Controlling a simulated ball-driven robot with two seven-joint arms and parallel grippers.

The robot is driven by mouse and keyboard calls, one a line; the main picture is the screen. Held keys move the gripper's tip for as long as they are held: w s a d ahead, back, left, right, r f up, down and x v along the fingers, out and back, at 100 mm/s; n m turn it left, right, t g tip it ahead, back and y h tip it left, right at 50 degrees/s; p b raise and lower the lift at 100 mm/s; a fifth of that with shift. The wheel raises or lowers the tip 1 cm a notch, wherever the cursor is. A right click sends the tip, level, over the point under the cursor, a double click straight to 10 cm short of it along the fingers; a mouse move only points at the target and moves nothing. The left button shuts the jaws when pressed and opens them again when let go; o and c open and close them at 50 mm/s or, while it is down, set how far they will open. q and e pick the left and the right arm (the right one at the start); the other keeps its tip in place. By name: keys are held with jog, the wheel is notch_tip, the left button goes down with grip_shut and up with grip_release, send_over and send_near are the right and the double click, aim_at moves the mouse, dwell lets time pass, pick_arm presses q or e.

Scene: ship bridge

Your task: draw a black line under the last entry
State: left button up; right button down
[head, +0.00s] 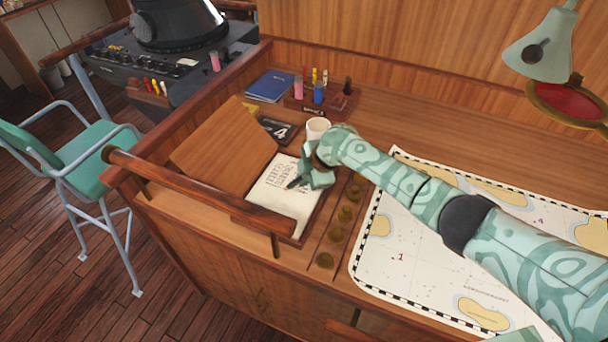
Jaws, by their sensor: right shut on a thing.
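An open logbook page (272,214) lies on the desk, white with several lines of dark handwriting on its upper part and bare paper lower down. A brown panel (220,150), like a cover, lies open to its left. My right gripper (310,178) is over the page's right side, shut on a dark pen (295,183). The pen is tilted, its tip close to the writing; I cannot tell whether it touches the paper. My left gripper is not in view.
A white mug (318,128) stands just behind my right gripper. A rack (335,103) with bottles and a blue book (270,86) stand further back. A wooden rail (200,190) runs along the front left. A chart (400,265) covers the right.

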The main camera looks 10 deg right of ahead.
jog(key=shift+s+d+p, duration=0.3)
jog(key=shift+d+p, duration=0.05)
jog(key=shift+d, duration=0.15)
jog(key=shift+s+d+p, duration=0.35)
jog(key=shift+d+p, duration=0.1)
jog(key=shift+p, duration=0.05)
jog(key=shift+s+d+p, duration=0.3)
jog(key=shift+d+p, duration=0.15)
jog(key=shift+d, duration=0.1)
jog(key=shift+s+d+p, duration=0.3)
jog(key=shift+d+p, duration=0.1)
dwell(0.5)
